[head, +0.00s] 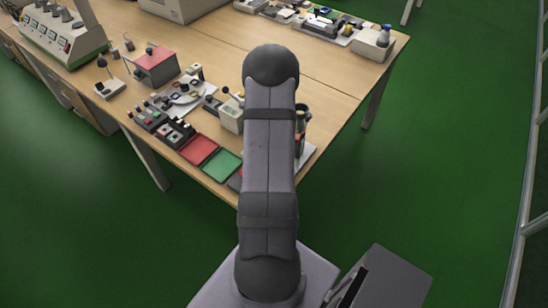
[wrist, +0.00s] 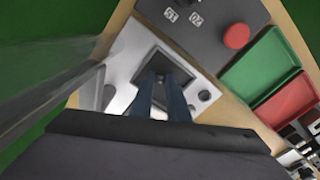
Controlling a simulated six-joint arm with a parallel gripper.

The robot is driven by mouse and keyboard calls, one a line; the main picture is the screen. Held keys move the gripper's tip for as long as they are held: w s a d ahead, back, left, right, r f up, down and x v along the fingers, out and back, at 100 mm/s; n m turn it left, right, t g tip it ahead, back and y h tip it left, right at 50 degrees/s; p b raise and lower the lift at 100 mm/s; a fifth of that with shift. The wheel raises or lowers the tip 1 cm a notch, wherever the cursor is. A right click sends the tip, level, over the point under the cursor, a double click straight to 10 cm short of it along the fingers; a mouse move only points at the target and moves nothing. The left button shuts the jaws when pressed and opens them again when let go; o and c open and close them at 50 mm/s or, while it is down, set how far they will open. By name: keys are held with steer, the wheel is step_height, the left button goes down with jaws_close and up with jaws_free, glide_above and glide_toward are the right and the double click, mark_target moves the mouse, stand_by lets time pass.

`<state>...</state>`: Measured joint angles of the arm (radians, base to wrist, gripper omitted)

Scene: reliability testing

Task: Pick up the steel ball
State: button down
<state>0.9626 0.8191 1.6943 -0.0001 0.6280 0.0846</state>
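My gripper (wrist: 160,78) points down at a pale grey plate (wrist: 128,50) in the wrist view. Its two dark blue fingers stand a little apart, with their tips over or inside a dark square recess in the plate. A small pale grey spot shows between the fingertips. It may be the steel ball, but it is too small to tell, and so is whether the fingers touch it. A small round grey spot on the plate, right of the fingers, could be a hole or a ball. In the head view my arm hides the gripper and most of the plate.
A dark box with a red button (wrist: 236,36) stands beside the plate. A green tray (wrist: 262,65) and a red tray (wrist: 287,102) lie near it. Several small devices crowd the wooden table (head: 330,85) to the left. The table's edge is close to the plate.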

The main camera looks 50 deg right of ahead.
steer(key=shift+r, duration=0.1)
steer(key=shift+r+p, duration=2)
steer(key=shift+r, duration=0.45)
